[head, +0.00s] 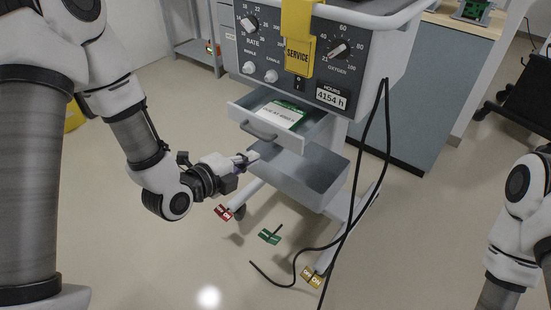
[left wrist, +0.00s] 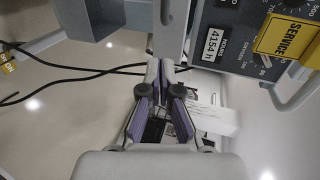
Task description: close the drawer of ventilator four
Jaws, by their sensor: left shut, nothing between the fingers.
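The ventilator (head: 361,72) has a grey panel with knobs, an "HOURS 4154 h" label and a yellow "SERVICE" tag; I see no unit number. Its drawer (head: 313,132) stands open below the panel, with a white card and something green inside. The drawer's handle (head: 258,131) is on its front. My left gripper (head: 248,158) is shut and empty, just below the handle in the head view; contact cannot be told. Its fingers also show in the left wrist view (left wrist: 166,76), near the panel. My right arm shows at the right edge, but its gripper is out of view.
An open grey bin (head: 312,171) sits below the drawer. A black cable (head: 387,140) hangs down the right side to the floor. Red (head: 223,213), green (head: 269,237) and yellow (head: 312,278) tags are near the floor. A counter (head: 425,85) stands behind.

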